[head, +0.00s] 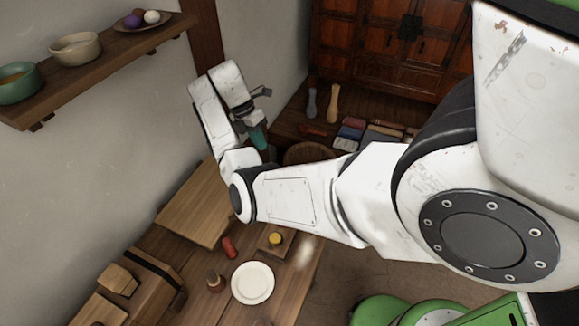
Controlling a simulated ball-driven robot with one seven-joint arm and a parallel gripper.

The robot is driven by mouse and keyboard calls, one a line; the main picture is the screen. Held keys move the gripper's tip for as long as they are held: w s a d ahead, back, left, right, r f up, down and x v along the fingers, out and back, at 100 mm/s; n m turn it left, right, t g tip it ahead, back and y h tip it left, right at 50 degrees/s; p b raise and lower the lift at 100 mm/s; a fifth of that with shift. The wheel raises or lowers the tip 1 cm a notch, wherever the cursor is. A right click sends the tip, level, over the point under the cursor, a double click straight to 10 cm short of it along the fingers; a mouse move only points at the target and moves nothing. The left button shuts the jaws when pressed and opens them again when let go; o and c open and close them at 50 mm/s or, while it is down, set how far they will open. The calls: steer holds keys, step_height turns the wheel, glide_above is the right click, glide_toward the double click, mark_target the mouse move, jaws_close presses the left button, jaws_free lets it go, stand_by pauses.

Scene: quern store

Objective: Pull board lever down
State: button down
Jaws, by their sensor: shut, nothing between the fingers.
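My gripper (264,92) is small and dark at the end of my folded white arm, in the upper middle of the head view. It appears shut and empty, and part of it is hidden behind my wrist. A plain wooden board (190,207) lies at the left by the wall, below my gripper in the picture. My forearm covers part of its right edge. I cannot make out a lever on it, and no contact between my gripper and the board shows.
A wall shelf (110,62) with bowls (76,48) is at upper left. The table holds a white plate (253,283), a red item (229,247) and a wooden box (150,285). A reddish wooden cabinet (385,45) stands behind. Several small items lie before it.

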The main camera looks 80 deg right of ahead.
steer(key=s+n, duration=0.2)
steer(key=shift+f+n, duration=0.4)
steer(key=s+a+f, duration=0.2)
steer(key=s+f, duration=0.5)
steer(key=f, duration=0.2)
steer(key=shift+s+f, duration=0.15)
stand_by(0.6)
